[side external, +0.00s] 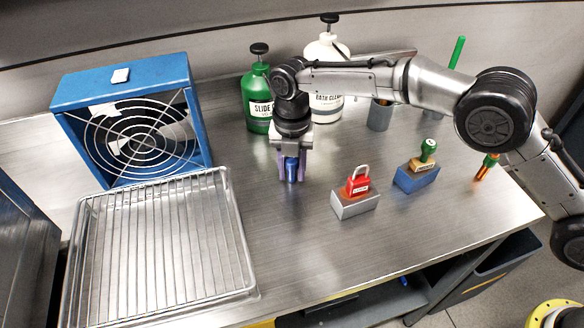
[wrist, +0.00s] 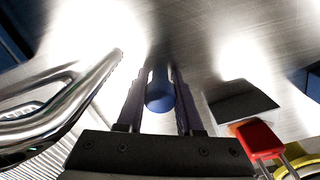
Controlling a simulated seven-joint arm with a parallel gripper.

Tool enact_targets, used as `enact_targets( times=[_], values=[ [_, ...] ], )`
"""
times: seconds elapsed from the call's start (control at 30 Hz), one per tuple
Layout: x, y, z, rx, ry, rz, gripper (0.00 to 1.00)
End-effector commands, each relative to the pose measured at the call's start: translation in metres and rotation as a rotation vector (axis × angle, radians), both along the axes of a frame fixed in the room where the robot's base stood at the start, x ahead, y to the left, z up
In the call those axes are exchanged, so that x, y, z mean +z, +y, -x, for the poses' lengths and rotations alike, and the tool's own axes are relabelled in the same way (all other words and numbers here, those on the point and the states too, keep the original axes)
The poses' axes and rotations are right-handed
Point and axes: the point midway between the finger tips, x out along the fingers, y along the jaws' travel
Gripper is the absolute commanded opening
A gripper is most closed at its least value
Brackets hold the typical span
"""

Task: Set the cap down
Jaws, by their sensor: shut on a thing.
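The cap (side external: 291,169) is a small blue cylinder between the fingers of my gripper (side external: 291,176), over the steel table left of the red padlock. My gripper points down and is shut on the cap. In the wrist view the cap's round blue end (wrist: 159,98) shows between the two dark purple fingers (wrist: 160,108). The cap is at or just above the table surface; I cannot tell whether it touches.
A wire rack tray (side external: 158,240) and a blue fan (side external: 130,120) lie left. A green bottle (side external: 258,95) and a white bottle (side external: 325,55) stand behind. A red padlock (side external: 357,186) on a grey block and a stamp (side external: 425,157) on a blue block stand right. The table in front is clear.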

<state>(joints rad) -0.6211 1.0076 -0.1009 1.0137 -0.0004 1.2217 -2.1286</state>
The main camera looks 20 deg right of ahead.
Motion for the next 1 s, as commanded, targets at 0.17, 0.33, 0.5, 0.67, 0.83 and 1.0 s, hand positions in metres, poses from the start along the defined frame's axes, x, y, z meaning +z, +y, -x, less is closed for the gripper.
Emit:
enact_targets(
  times=[0.17,0.33,0.5,0.67,0.83,1.0],
  values=[
    [-0.002,0.0,0.0,0.0,0.0,0.0,0.0],
    [-0.002,0.0,0.0,0.0,0.0,0.0,0.59],
    [-0.002,0.0,0.0,0.0,0.0,0.0,0.65],
    [-0.001,0.0,0.0,0.0,0.0,0.0,0.65],
    [0.012,0.0,0.0,0.0,-0.002,-0.001,0.65],
    [0.045,0.001,-0.001,0.0,-0.005,-0.003,0.65]
  ],
)
